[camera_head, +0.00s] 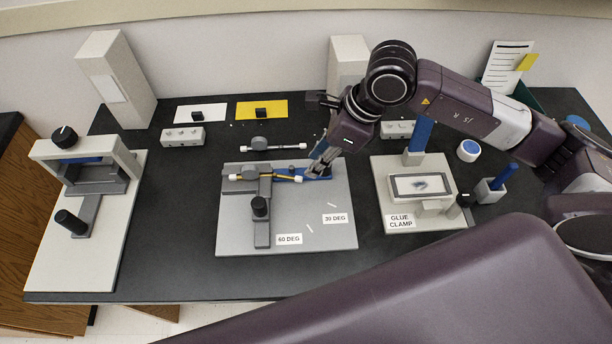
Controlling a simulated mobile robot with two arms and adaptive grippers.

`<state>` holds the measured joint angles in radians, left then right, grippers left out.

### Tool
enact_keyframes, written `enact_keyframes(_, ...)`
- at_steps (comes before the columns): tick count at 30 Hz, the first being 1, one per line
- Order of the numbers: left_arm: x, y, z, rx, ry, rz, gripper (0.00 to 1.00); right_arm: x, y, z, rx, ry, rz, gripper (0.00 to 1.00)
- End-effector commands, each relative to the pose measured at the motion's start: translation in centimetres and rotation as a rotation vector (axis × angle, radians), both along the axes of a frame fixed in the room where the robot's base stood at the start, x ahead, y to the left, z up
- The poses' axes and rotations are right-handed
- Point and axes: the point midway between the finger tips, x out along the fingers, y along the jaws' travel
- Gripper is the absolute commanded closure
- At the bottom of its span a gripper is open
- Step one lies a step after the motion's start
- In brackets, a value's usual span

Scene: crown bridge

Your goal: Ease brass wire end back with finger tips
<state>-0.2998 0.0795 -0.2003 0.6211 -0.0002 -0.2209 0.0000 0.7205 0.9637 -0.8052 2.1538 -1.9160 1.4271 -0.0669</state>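A thin brass-coloured wire (285,178) lies across the upper part of the grey bending plate (300,230), with white pieces at its ends. My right gripper (318,170) reaches down from the upper right, its fingertips at the right end of the wire beside a blue part (322,174). The fingers look close together, but whether they touch or grip the wire is too small to tell. The plate carries a dark knob (260,206) and labels reading 60 DEG (289,239) and 30 DEG (334,218). My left gripper is not in view.
A glue clamp station (385,200) stands at the right, with a blue-lidded jar (468,150) behind it. A light framed press (75,250) stands at the left. A second rod tool (275,145) lies behind the plate. The black tabletop (175,240) is clear between press and plate.

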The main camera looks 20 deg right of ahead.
Motion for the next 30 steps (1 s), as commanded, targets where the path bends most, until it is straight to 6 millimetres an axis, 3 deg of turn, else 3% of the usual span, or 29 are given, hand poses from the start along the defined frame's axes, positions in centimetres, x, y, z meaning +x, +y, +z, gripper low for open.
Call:
enact_keyframes(12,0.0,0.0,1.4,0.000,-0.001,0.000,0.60,1.1,2.0,-5.3,0.001,0.003,0.000,0.75)
enact_keyframes(23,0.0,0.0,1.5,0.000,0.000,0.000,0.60,1.2,2.2,-6.0,0.000,0.001,0.000,0.75)
enact_keyframes(30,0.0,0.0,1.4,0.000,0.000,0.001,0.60,1.2,2.2,-6.0,0.000,0.001,0.000,1.00)
